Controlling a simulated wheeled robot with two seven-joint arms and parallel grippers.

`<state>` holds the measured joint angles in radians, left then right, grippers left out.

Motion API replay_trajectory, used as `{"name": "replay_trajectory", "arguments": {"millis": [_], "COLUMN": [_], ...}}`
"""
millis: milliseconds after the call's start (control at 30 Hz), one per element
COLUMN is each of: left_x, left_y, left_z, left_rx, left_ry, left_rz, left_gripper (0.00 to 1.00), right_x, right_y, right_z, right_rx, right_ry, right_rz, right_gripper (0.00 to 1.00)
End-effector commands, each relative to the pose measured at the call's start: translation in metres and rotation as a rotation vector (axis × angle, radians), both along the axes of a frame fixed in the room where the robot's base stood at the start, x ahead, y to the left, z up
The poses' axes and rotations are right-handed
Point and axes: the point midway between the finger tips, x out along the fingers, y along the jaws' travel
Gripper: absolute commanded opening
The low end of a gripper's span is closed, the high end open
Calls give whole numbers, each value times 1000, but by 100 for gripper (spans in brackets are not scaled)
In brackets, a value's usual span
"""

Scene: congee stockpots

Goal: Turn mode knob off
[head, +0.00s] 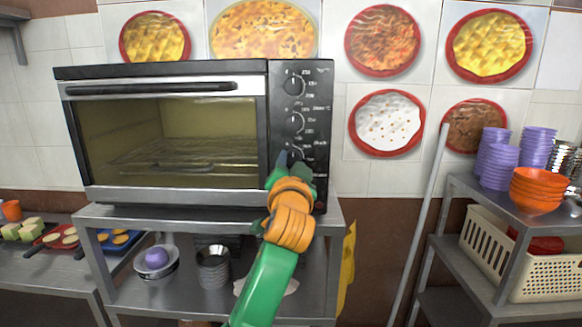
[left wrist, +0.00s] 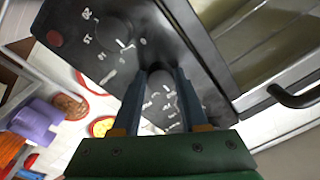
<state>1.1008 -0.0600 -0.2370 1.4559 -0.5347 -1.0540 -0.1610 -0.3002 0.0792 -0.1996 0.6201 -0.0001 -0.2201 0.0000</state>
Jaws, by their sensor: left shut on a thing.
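The toaster oven (head: 165,130) stands on a metal shelf unit, its door closed. Its black control panel (head: 318,110) has a column of round knobs: a top one (head: 293,83), a second one (head: 293,122) and a third one (head: 295,153). My left gripper (head: 284,160) reaches the panel's lower part and hides some of it. In the left wrist view, the fingers of my left gripper (left wrist: 159,78) are shut on a dark knob (left wrist: 160,73), which I take for the mode knob. Another knob (left wrist: 115,28) beside it is free. The knob's exact angle is hard to read. My right gripper is out of view.
The oven door handle (head: 165,87) juts out left of the panel. A metal shelf (head: 452,183) at right holds purple cups (head: 498,165) and orange bowls (head: 537,190). A grey pole (head: 420,220) leans between the shelves.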

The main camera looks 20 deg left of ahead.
Motion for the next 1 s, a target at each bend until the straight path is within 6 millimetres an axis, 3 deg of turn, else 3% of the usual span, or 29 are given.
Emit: {"name": "replay_trajectory", "arguments": {"millis": [600, 633, 733, 1000], "left_x": [-1, -1, -1, -1], "left_y": [0, 0, 0, 0], "left_z": [7, 7, 6, 3], "left_rx": [-36, -35, -36, -37], "left_ry": [-29, -28, -25, -19], "left_rz": [-2, -2, -1, -1], "left_gripper": [0, 46, 73, 73], "right_x": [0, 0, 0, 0], "right_y": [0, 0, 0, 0], "right_z": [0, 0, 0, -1], "right_rx": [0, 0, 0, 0], "right_ry": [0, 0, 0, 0], "right_rz": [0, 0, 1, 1], "right_gripper": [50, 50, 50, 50]}}
